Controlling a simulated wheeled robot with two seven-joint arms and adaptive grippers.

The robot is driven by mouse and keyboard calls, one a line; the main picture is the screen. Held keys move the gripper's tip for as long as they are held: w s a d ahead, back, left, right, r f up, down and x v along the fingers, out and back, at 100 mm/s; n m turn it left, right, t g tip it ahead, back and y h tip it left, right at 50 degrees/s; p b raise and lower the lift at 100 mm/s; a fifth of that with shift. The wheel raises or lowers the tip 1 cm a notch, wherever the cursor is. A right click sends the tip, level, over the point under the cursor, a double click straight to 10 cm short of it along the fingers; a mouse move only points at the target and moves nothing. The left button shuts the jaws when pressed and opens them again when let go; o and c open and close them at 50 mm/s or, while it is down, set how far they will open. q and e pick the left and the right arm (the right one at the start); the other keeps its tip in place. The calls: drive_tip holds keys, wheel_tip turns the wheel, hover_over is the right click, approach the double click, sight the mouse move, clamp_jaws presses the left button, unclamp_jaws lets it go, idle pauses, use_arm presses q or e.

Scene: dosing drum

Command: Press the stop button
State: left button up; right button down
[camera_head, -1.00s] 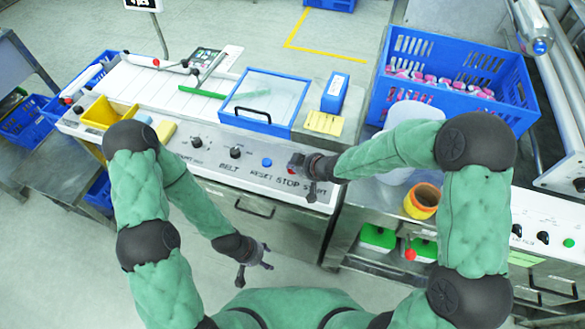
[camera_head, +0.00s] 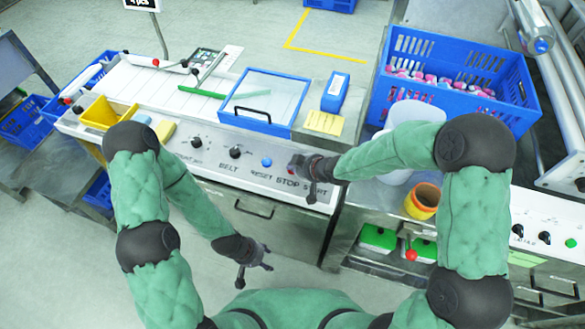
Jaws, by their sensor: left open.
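The control panel (camera_head: 215,166) runs along the front of the machine, with the label STOP readable near its right end. A small red spot, probably the stop button (camera_head: 292,169), shows just above that label, partly covered by my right gripper. My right gripper (camera_head: 301,180) is at the panel, over the STOP and START labels. I cannot tell whether its fingers touch the button or whether they are open. My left gripper (camera_head: 255,272) is open and empty, low in front of the machine and away from the panel.
A blue RESET button (camera_head: 267,162) and black knobs (camera_head: 235,153) sit left of STOP. Above are a blue-framed clear lid (camera_head: 273,93) and a yellow pad (camera_head: 324,122).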

idle(0.4)
drive_tip(key=shift+r+p, duration=0.8)
drive_tip(key=shift+r, duration=0.05)
wheel_tip(320, 180, up, 5)
drive_tip(key=p, duration=0.4)
drive_tip(key=shift+p, duration=0.35)
idle(0.5)
